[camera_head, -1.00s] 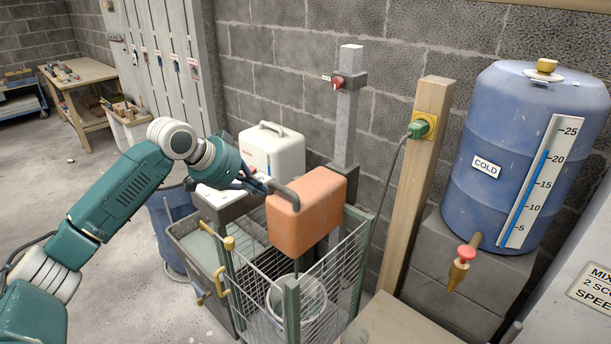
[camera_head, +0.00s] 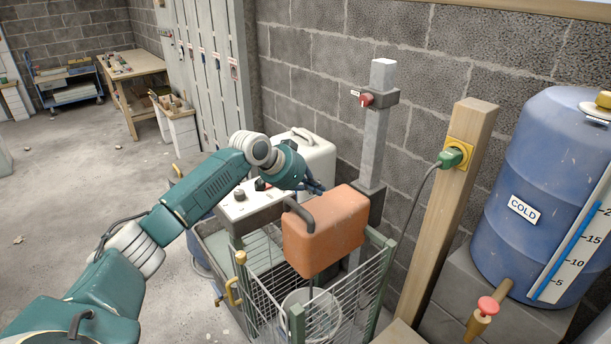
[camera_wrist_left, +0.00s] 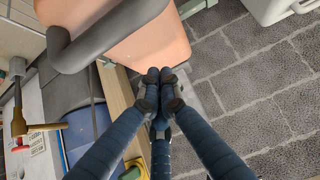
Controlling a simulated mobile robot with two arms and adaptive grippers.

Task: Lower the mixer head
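The mixer head (camera_head: 335,238) is an orange block on a grey post (camera_head: 376,150), held above a pale bucket (camera_head: 318,312). A dark grey bent handle (camera_head: 301,213) sticks out from its left side. My left gripper (camera_head: 314,187) is beside the head's upper back-left edge, just beyond the handle. In the left wrist view the fingertips (camera_wrist_left: 161,77) are together with nothing seen between them. There the orange head (camera_wrist_left: 155,45) lies just past the tips, and the handle (camera_wrist_left: 105,38) is to their left, outside the fingers. Contact cannot be told. My right gripper is not in view.
A wire cage (camera_head: 262,300) with a yellow handle surrounds the bucket. A red knob (camera_head: 366,99) sits on the post. A white canister (camera_head: 309,160) stands behind my gripper. A wooden post with a green plug (camera_head: 452,157) and a blue barrel (camera_head: 535,190) are at right.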

